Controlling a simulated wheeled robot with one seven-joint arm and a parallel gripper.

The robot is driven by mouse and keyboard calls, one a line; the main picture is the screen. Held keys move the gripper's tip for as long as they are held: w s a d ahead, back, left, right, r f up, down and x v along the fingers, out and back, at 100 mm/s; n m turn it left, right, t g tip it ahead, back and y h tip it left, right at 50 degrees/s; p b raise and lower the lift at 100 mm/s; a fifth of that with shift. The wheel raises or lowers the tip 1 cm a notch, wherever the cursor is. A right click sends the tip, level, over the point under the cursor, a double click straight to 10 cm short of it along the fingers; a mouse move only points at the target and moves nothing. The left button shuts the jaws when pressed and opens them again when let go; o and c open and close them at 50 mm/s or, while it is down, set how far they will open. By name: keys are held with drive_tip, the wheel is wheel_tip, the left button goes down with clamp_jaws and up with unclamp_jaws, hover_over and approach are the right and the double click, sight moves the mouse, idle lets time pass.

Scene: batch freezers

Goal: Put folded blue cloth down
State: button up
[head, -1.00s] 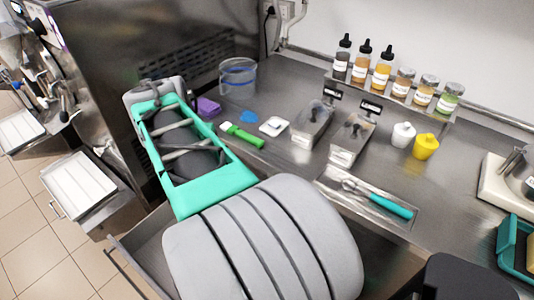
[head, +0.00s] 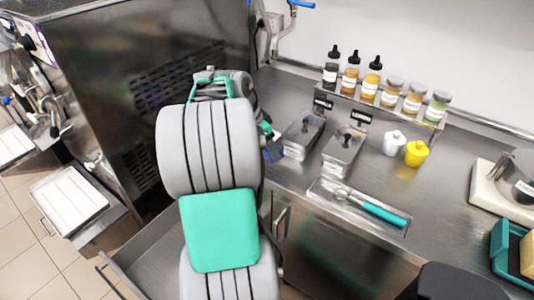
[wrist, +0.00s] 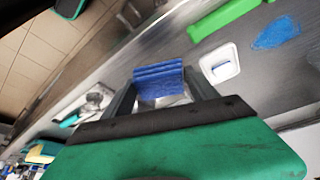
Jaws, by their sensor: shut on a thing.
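The folded blue cloth (wrist: 158,77) shows in the wrist view as a small layered blue block between the fingertips of my gripper (wrist: 160,92). My gripper is shut on it. In the head view the cloth (head: 273,153) is a small dark blue patch at the end of my arm, beside the left metal pan. My gripper (head: 268,142) is mostly hidden there by my own arm. I cannot tell from these views whether the cloth touches the steel counter (head: 290,178).
Two metal pans (head: 343,150) stand right of my gripper, with a tray holding a teal-handled tool (head: 382,213) in front. Bottles (head: 350,72) stand behind.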

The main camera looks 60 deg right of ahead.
sight(267, 164)
drive_tip(key=f, duration=0.1)
drive_tip(key=d+f, duration=0.1)
drive_tip(key=f, duration=0.1)
drive_tip(key=w+d+f+p, duration=0.1)
drive_tip(key=f, duration=0.1)
drive_tip(key=shift+f, duration=0.25)
drive_tip(key=shift+w+f, duration=0.1)
drive_tip(key=shift+f, duration=0.25)
drive_tip(key=o, duration=1.5)
drive_tip(key=shift+r, duration=0.1)
drive_tip(key=shift+c, duration=0.2)
